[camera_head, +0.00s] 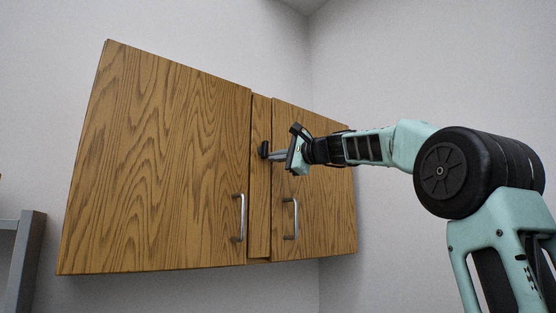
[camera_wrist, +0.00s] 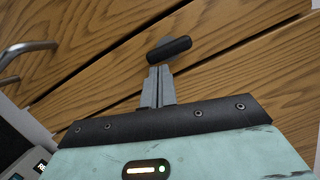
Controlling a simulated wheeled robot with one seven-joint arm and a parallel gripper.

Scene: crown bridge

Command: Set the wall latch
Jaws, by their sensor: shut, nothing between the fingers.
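The wall latch is a small dark rounded bar (camera_head: 263,149) on the narrow centre strip (camera_head: 259,205) between two wooden cabinet doors. In the head view it looks roughly upright; in the wrist view the latch (camera_wrist: 169,48) lies roughly along the strip. My gripper (camera_head: 273,156) reaches in from the right, in front of the strip. Its two grey fingers (camera_wrist: 159,84) are shut together with nothing between them. Their tips are at or very close to the latch's near side; I cannot tell whether they touch it.
The left door (camera_head: 160,165) and right door (camera_head: 320,190) both look closed. Metal handles stick out low on the left door (camera_head: 239,218) and the right door (camera_head: 290,218). A grey metal frame (camera_head: 22,260) stands at the lower left. Bare wall surrounds the cabinet.

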